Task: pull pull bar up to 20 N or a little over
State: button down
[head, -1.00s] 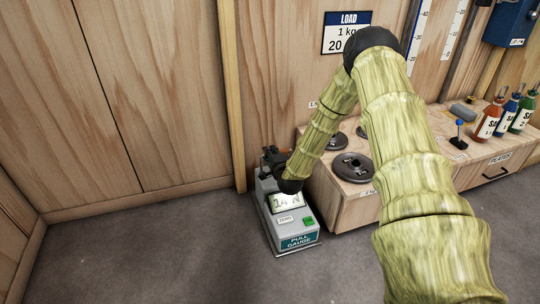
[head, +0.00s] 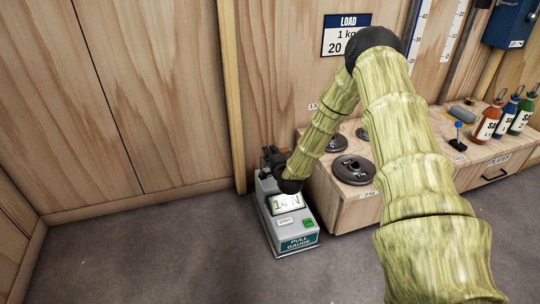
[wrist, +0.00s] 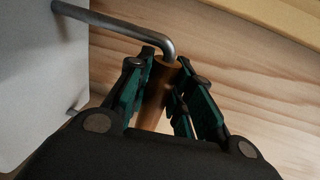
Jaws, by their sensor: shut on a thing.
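The grey pull gauge (head: 288,225) stands on the floor against the wooden bench. Its display (head: 285,203) reads what looks like 14 N, partly covered by my arm's end. My gripper (wrist: 168,75) is shut on the pull bar (wrist: 155,100), a brown-orange cylinder on a bent grey metal rod (wrist: 130,26). The green-padded fingers sit on either side of the bar. In the head view my gripper (head: 272,160) is dark and small behind the gauge's top, and the bar is hidden there.
The wooden bench (head: 350,210) is close to the gauge's right and carries dark weight plates (head: 353,169) and several bottles (head: 487,122). A load sign (head: 343,34) hangs on the wall. The floor to the left (head: 150,250) is clear.

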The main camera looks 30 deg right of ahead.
jog(key=shift+d+r+p, duration=0.1)
jog(key=shift+r+p, duration=0.75)
jog(key=shift+r, duration=0.4)
dwell(1.0)
jog(key=shift+f, duration=0.25)
jog(key=shift+f+b, duration=1.25)
jog(key=shift+f, duration=0.65)
jog(key=c, duration=1.2)
grip_release()
jog(key=shift+c, duration=0.2)
jog(key=shift+o, duration=0.3)
jog(key=v, duration=1.2)
